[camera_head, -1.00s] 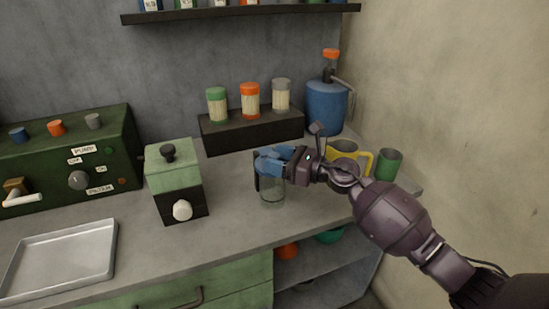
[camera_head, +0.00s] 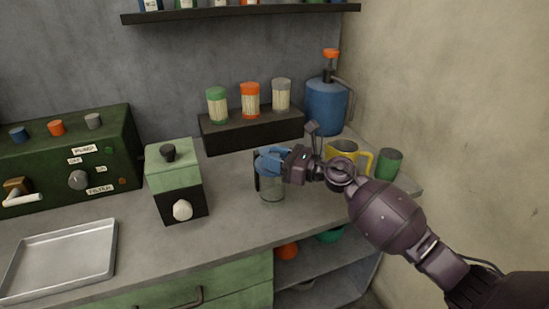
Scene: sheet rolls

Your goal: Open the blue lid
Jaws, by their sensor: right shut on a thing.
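The blue lid (camera_head: 268,160) is on or right at the top of a clear glass jar (camera_head: 272,190) standing on the counter. My right gripper (camera_head: 283,164) comes in from the right and is shut on the blue lid. Its fingers cover part of the lid, so I cannot tell whether the lid sits fully on the rim. A dark finger or handle-like part stands at the jar's left side. My left gripper is not in view.
A green and black box (camera_head: 175,180) with a knob stands left of the jar. A yellow mug (camera_head: 342,150) and a green cup (camera_head: 388,163) are close behind my right arm. A metal tray (camera_head: 62,262) lies front left.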

